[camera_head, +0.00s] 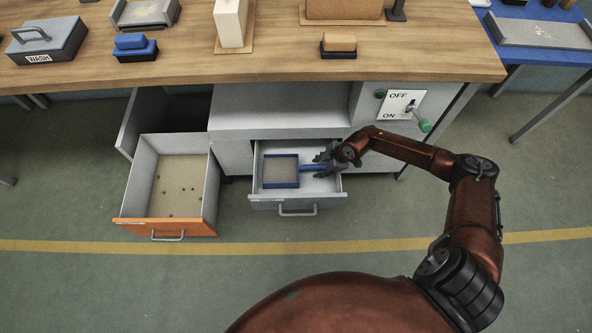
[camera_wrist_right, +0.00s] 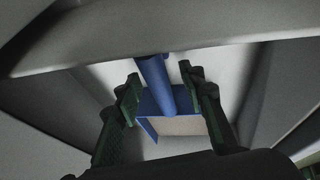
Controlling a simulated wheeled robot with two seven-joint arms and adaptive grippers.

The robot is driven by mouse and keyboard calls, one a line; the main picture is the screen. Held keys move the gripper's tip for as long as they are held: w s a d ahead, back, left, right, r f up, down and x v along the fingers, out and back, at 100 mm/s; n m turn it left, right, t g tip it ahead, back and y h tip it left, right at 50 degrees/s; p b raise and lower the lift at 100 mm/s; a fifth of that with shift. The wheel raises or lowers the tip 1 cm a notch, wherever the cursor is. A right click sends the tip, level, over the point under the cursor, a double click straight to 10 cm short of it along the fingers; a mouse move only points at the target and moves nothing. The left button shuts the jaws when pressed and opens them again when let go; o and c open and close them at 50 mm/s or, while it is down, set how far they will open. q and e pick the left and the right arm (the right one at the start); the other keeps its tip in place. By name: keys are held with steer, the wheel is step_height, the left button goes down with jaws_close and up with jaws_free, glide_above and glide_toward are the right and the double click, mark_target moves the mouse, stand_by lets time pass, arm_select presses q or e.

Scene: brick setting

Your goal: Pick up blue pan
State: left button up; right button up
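The blue pan (camera_head: 281,185) is square with a pale inner floor and a blue handle. It lies in the open grey drawer (camera_head: 297,199) under the workbench, its handle pointing right. My right gripper (camera_head: 322,166) reaches into this drawer at the handle's end. In the right wrist view the pan's handle (camera_wrist_right: 154,82) runs between the two dark green fingers of the gripper (camera_wrist_right: 166,92). The fingers are apart, with gaps visible on both sides of the handle. My left gripper is not in view.
An open drawer with an orange front (camera_head: 167,227) holds several small dark bits to the left. The wooden bench top (camera_head: 270,68) overhangs the drawers. A switch panel (camera_head: 400,104) is on the right cabinet front. A grey WASH box (camera_head: 47,42) stands on the bench.

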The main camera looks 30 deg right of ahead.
jaws_close()
stand_by(0.5)
steer(key=shift+r, duration=0.15)
